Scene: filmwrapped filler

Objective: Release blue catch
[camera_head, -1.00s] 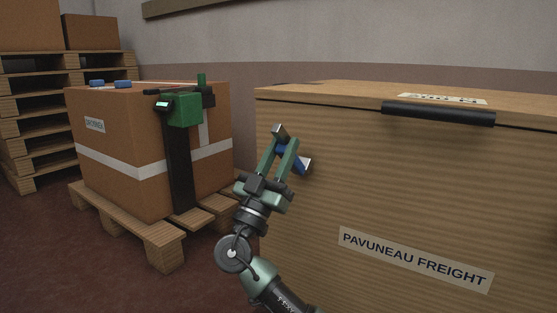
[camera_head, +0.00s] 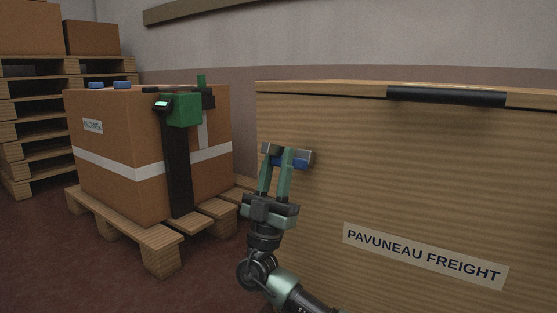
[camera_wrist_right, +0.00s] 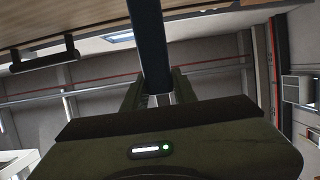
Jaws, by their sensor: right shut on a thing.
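The blue catch (camera_head: 301,162) is mounted near the upper left edge of the front of a large wooden crate (camera_head: 420,160), with a pale metal part beside it. My right gripper (camera_head: 281,156) points upward at the catch and is shut on it; the fingers hide part of it. In the right wrist view, a dark blue bar (camera_wrist_right: 148,40) runs up from between the fingers of my right gripper (camera_wrist_right: 157,98). My left gripper is not in view.
A black handle (camera_head: 446,96) sits at the crate's top front edge. A label reads PAVUNEAU FREIGHT (camera_head: 425,255). At left, a strapped carton (camera_head: 115,125) with a green device (camera_head: 182,110) stands on a pallet (camera_head: 135,228). Stacked pallets (camera_head: 30,130) stand behind. Floor shows at lower left.

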